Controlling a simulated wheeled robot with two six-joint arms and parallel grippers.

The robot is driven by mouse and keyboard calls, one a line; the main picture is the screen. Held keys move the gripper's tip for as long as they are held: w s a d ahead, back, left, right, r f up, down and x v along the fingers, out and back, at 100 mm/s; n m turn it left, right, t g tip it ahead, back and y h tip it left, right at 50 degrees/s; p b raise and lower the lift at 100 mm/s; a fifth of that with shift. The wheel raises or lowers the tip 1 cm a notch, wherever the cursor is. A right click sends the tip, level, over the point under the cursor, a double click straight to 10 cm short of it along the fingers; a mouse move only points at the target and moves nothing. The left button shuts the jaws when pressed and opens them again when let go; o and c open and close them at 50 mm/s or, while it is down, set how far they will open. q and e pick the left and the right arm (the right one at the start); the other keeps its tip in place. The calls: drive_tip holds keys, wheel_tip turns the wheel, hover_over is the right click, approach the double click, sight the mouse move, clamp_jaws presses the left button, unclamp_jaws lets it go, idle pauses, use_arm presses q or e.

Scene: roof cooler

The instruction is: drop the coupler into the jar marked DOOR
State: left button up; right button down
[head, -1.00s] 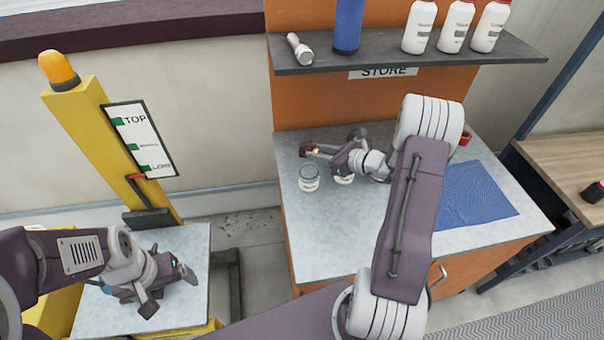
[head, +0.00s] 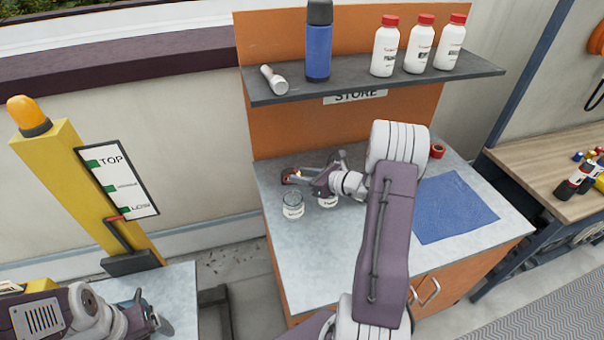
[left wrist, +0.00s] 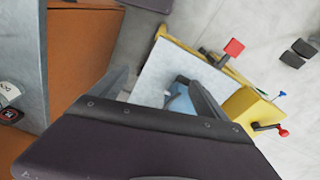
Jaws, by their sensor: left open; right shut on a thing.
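My right gripper (head: 297,178) is shut over the store worktop, just behind and above the left glass jar (head: 293,208). The small thing in its jaws, taken as the coupler, shows only as a brassy glint. A second glass jar (head: 328,201) stands just to the right, partly under my right gripper. Both jars carry white labels too small to read surely in the head view. In the left wrist view a label (left wrist: 10,88) at the left edge seems to read DOOR, cut off. My left gripper (head: 155,318) is open and empty over the pale platform at lower left.
A blue mat (head: 452,208) and a red roll (head: 438,151) lie on the worktop (head: 300,262). The shelf (head: 400,82) above holds a blue flask (head: 318,42), a torch (head: 273,79) and white bottles. A yellow post (head: 85,185) stands at left.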

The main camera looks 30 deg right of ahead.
wheel_tip(320, 180, down, 2)
drive_tip(key=shift+d+f+b, duration=0.1)
drive_tip(key=shift+f+b, duration=0.15)
drive_tip(key=shift+b, duration=0.2)
use_arm(q)
drive_tip(key=shift+f, duration=0.8)
use_arm(e)
drive_tip(key=shift+r, duration=0.1)
drive_tip(key=c, duration=1)
unclamp_jaws()
drive_tip(key=shift+o, duration=0.2)
use_arm(q)
drive_tip(key=shift+f+b, duration=0.7)
use_arm(e)
drive_tip(key=v, duration=0.9)
